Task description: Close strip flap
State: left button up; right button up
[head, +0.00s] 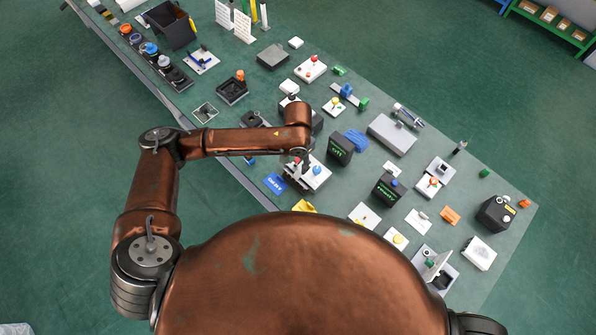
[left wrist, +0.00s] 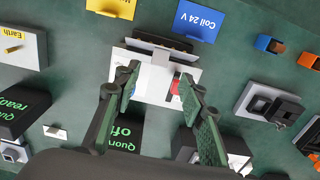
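My left gripper (head: 298,165) reaches down over the workbench, above a white unit (head: 318,174) beside a blue label. In the left wrist view the fingers of my left gripper (left wrist: 162,86) are spread apart with nothing held between them. The white unit (left wrist: 152,78) lies beyond and between the fingertips, with a red part (left wrist: 176,88) on it. A narrow dark flap-like piece (left wrist: 162,42) runs along its far edge, next to the labels, and looks raised. I cannot tell its exact angle. The fingers partly hide the unit's sides. My right gripper is not in view.
A blue "Coil 24 V" label (left wrist: 198,20) and a yellow label (left wrist: 111,8) lie beyond the unit. A black box with green text (head: 340,149) stands close by. Several small devices crowd the green bench, including a grey box (head: 392,134) and a dark bin (head: 171,25).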

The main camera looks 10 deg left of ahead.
aim_at(298, 174)
pick_arm(q)
notch_tip(298, 174, down, 8)
jog(key=shift+r+b, duration=0.2)
jog(key=shift+b, duration=0.1)
grip_shut()
dwell(0.5)
